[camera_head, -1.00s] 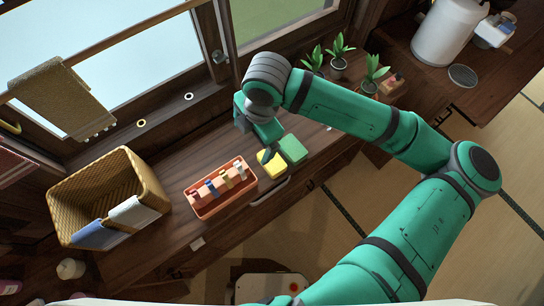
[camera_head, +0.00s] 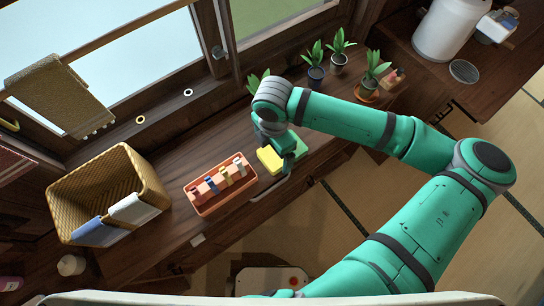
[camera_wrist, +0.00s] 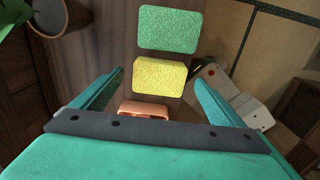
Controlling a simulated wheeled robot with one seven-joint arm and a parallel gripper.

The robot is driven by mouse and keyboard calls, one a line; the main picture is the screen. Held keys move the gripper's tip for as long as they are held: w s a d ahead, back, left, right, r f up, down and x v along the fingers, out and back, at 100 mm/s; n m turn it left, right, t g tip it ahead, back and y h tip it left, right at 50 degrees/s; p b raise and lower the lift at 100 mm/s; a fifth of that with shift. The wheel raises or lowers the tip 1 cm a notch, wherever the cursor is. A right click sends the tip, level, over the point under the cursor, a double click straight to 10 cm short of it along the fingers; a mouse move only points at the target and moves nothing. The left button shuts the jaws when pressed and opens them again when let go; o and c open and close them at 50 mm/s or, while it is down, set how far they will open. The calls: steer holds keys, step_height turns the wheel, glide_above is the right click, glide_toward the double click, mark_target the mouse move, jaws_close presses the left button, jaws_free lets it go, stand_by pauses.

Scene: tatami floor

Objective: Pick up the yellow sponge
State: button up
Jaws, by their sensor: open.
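The yellow sponge (camera_head: 268,160) lies on the wooden counter, between the orange tray and the green sponge. In the wrist view the yellow sponge (camera_wrist: 160,76) shows whole, just beyond and between the fingertips. My gripper (camera_wrist: 158,80) is open and empty, its two teal fingers apart on either side of the line to the sponge. In the head view my gripper (camera_head: 287,158) is over the sponges and hides part of them. I cannot tell its exact height above the counter.
The green sponge (camera_wrist: 168,29) lies close beside the yellow one. The orange tray (camera_head: 222,187) with several small items is to the left, and a wicker basket (camera_head: 150,178) is farther left. Potted plants (camera_head: 316,75) stand at the back right.

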mark_target(272, 159)
steer(key=shift+f, duration=1.35)
steer(key=shift+c, duration=0.7)
steer(key=c, duration=1.1)
steer(key=shift+o, duration=0.2)
steer(key=shift+r, duration=0.1)
